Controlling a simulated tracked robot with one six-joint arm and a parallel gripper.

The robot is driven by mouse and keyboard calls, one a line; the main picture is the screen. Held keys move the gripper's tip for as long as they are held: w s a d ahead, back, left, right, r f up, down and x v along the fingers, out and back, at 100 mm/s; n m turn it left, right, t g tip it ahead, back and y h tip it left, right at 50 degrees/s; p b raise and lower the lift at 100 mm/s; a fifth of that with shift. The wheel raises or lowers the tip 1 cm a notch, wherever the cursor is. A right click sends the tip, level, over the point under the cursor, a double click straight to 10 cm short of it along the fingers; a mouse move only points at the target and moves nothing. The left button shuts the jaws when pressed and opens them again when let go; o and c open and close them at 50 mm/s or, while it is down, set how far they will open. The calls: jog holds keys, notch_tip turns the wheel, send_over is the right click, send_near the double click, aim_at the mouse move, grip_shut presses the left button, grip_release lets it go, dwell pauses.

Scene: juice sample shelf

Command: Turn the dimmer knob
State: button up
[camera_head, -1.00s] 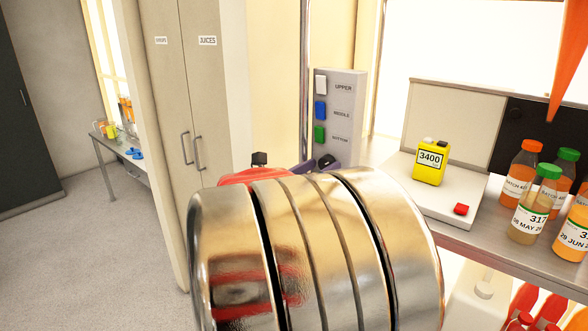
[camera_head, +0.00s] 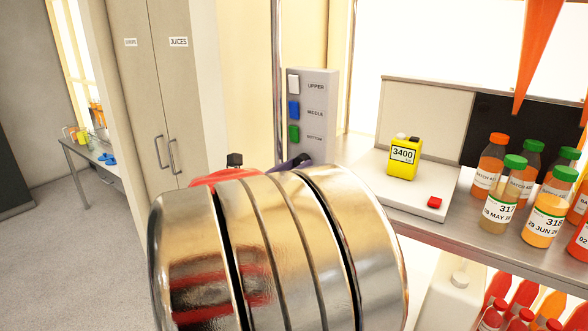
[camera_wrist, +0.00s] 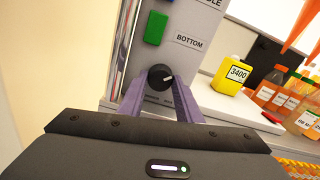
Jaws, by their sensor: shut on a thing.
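The dimmer knob (camera_wrist: 160,77) is round and black with a pale pointer mark that points to the right and slightly up. It sits on the grey switch panel (camera_wrist: 187,20), below the green BOTTOM button (camera_wrist: 155,28). My gripper (camera_wrist: 158,92) has purple fingers, one on each side of the knob, shut on it in the wrist view. In the head view the panel (camera_head: 318,115) shows white, blue and green buttons labelled UPPER, MIDDLE and BOTTOM.
A yellow container (camera_head: 403,158) marked 3400 stands on a white device (camera_head: 405,193) with a red button, right of the panel. Several juice bottles (camera_head: 500,195) stand further right on the shelf. A tall cabinet (camera_head: 150,90) is at the left, with open floor beyond it.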

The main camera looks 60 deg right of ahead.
jog(key=shift+w+m, duration=0.1)
jog(key=shift+m, duration=0.5)
jog(key=o, duration=1)
jog(key=shift+o, duration=0.2)
jog(key=w+a, duration=0.2)
jog(key=a, duration=1.1)
jog(key=shift+a, duration=0.35)
jog(key=shift+w+f, duration=0.1)
jog(key=shift+w, duration=0.05)
